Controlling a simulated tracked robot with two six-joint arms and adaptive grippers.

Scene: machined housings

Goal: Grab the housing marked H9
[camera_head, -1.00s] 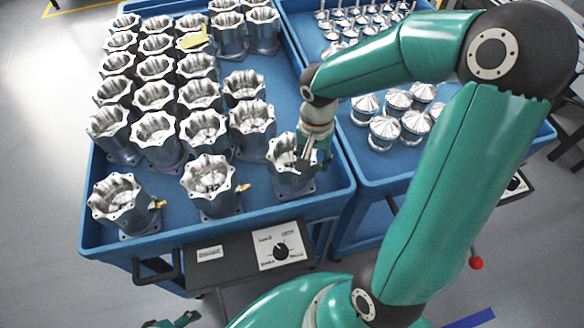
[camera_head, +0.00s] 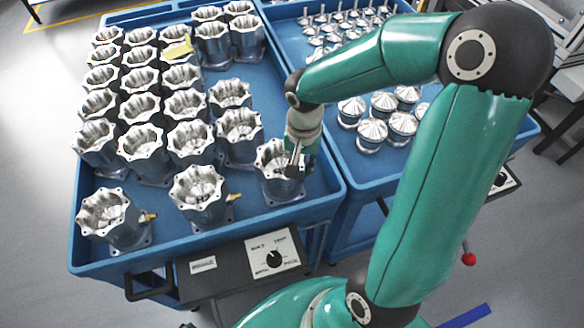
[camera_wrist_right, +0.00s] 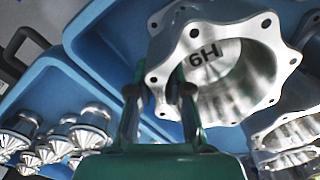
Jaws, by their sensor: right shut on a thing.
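The silver housing (camera_head: 279,179) at the right end of the blue tray's front row stands upright with an open, scalloped top. In the right wrist view the same housing (camera_wrist_right: 240,85) shows the mark H9, upside down, on its inner wall. My right gripper (camera_head: 295,168) reaches down at its rim. In the right wrist view my right gripper (camera_wrist_right: 158,92) is shut on the housing's wall, one finger inside the bore and one outside. The housing's base appears to be on the tray. My left gripper is not in view.
Several similar housings (camera_head: 198,192) fill the blue tray (camera_head: 235,215), some close on the left. A yellow piece (camera_head: 178,48) lies on the back ones. A second blue tray (camera_head: 345,165) on the right holds several silver domed parts (camera_head: 372,130) and small stemmed parts.

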